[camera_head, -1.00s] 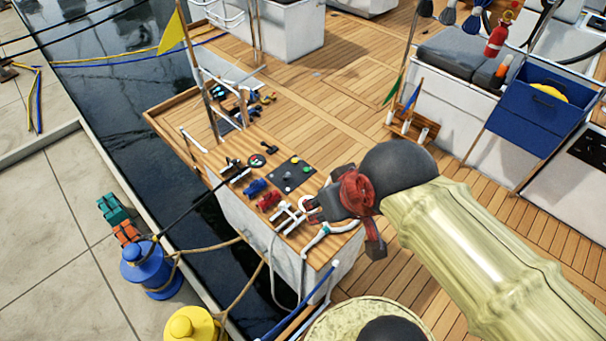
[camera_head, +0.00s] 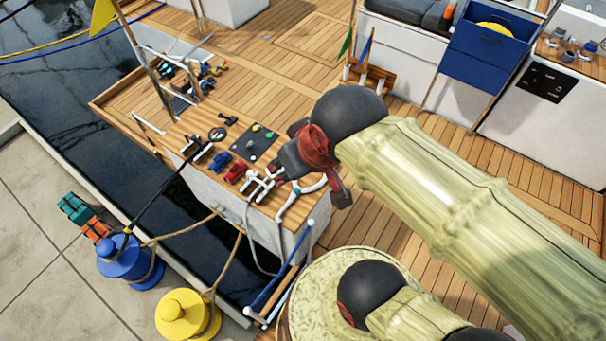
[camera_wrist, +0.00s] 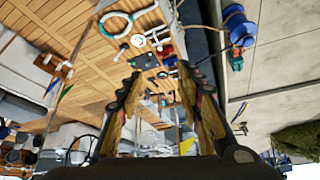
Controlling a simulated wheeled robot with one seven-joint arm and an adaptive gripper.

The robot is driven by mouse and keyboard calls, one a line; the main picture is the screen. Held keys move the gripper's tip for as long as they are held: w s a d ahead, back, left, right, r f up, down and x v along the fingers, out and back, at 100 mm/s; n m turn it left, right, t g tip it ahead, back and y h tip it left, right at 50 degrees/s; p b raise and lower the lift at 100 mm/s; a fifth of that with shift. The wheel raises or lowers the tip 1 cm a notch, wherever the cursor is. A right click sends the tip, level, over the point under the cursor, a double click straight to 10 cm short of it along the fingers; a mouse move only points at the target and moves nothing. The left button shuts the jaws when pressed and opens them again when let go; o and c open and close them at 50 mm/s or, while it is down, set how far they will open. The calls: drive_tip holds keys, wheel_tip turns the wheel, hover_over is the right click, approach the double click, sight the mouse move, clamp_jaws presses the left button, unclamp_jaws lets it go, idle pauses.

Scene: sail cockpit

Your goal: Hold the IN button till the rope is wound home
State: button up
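A dark panel (camera_head: 255,143) with small yellow, green and pale buttons lies on the wooden top of the white console (camera_head: 215,140). I cannot read which button is IN. A dark rope (camera_head: 165,192) runs taut from the blue bollard (camera_head: 128,258) on the quay up to the console's left edge. My gripper (camera_head: 290,165) is above the console's right end, beside the panel and apart from it, partly hidden by my wrist. In the wrist view my gripper (camera_wrist: 162,95) has its two fingers spread with nothing between them; the console top shows beyond them.
Red (camera_head: 235,172) and blue (camera_head: 220,161) fittings and white cleats (camera_head: 262,183) stand on the console near my gripper. A yellow bollard (camera_head: 186,315) is on the quay. A blue bin (camera_head: 490,45) stands back right. Open deck (camera_head: 300,60) lies behind the console.

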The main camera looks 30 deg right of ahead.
clamp_jaws()
idle(1.5)
